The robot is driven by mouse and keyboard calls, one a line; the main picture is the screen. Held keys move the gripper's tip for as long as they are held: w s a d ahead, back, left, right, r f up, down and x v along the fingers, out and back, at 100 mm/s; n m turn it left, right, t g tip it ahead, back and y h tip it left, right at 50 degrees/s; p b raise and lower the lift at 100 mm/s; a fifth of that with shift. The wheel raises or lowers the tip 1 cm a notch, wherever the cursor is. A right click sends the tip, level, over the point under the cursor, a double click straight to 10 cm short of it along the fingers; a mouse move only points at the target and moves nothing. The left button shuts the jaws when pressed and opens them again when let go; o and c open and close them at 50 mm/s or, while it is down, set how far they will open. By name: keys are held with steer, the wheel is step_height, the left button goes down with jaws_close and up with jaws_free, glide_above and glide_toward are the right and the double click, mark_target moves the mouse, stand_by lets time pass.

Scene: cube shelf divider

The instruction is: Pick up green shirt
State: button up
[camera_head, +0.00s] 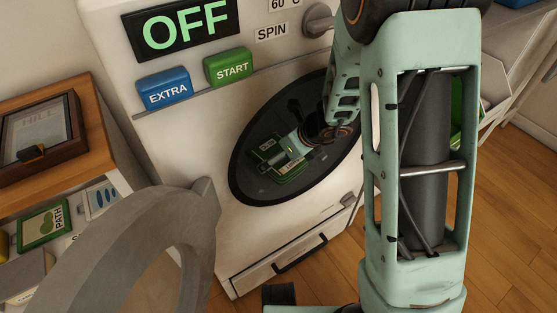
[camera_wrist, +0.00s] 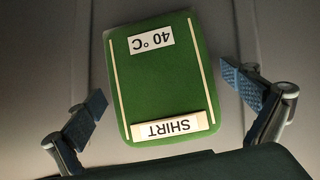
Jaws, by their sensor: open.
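The green shirt (camera_wrist: 163,85) is a flat green piece with white stripes and the labels "SHIRT" and "40 °C". It lies on the dark grey inside of the washing machine drum. In the wrist view it sits between and beyond my two spread fingers, and neither finger touches it. My gripper (camera_wrist: 172,115) is open and empty. In the head view my arm reaches through the round opening of the washing machine (camera_head: 236,226), and the green shirt (camera_head: 292,168) shows beside my gripper in the drum. My gripper partly hides the shirt there.
The machine's grey round door (camera_head: 190,225) stands open at the left front. A blue EXTRA button (camera_head: 165,92) and a green START button (camera_head: 229,67) sit above the opening; the display (camera_head: 188,30) reads OFF. A wooden shelf (camera_head: 98,122) with labelled items stands at the left.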

mark_target(275, 150)
steer(key=shift+r, duration=0.1)
steer(key=c, duration=1.3)
steer(key=shift+o, duration=0.2)
steer(key=shift+r+p, duration=0.35)
steer(key=shift+r, duration=0.15)
step_height(275, 150, up, 2)
steer(key=shift+r+p, duration=0.15)
steer(key=shift+p, duration=0.6)
steer(key=p+v, duration=0.1)
steer(key=v, duration=0.2)
steer(key=p+v, duration=0.2)
steer(key=v, duration=0.2)
steer(key=shift+d+r+p, duration=0.1)
steer(key=shift+d+p, duration=0.2)
steer(key=shift+d, duration=0.2)
steer(key=s+d+r+p, duration=0.2)
steer(key=s+d+r, duration=0.1)
steer(key=s+d, duration=0.3)
steer(key=shift+d+r, duration=0.3)
steer(key=shift+d, duration=0.5)
